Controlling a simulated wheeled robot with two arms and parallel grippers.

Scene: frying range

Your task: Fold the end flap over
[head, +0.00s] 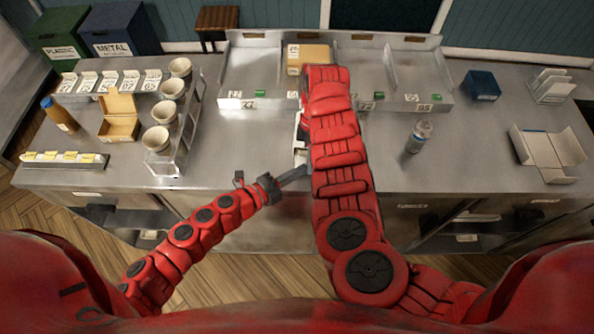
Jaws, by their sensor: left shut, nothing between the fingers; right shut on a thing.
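My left gripper (292,176) is shut and empty near the counter's front edge. Its tip is close to the lower end of a white object (300,146); I cannot tell if they touch. Only a narrow strip of this white object shows beside my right forearm, so its shape and any flap are hidden. My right arm reaches over the middle of the counter, and its gripper is hidden behind the forearm. An open white carton (562,149) with spread flaps lies at the right. A small tan box (120,127) with its lid up stands at the left.
A closed cardboard box (314,54) sits in the metal divided tray (262,72) at the back. A cup rack (187,132), an orange bottle (60,114) and a clear bottle (419,137) stand on the counter (240,150). Bare counter lies left of the white object.

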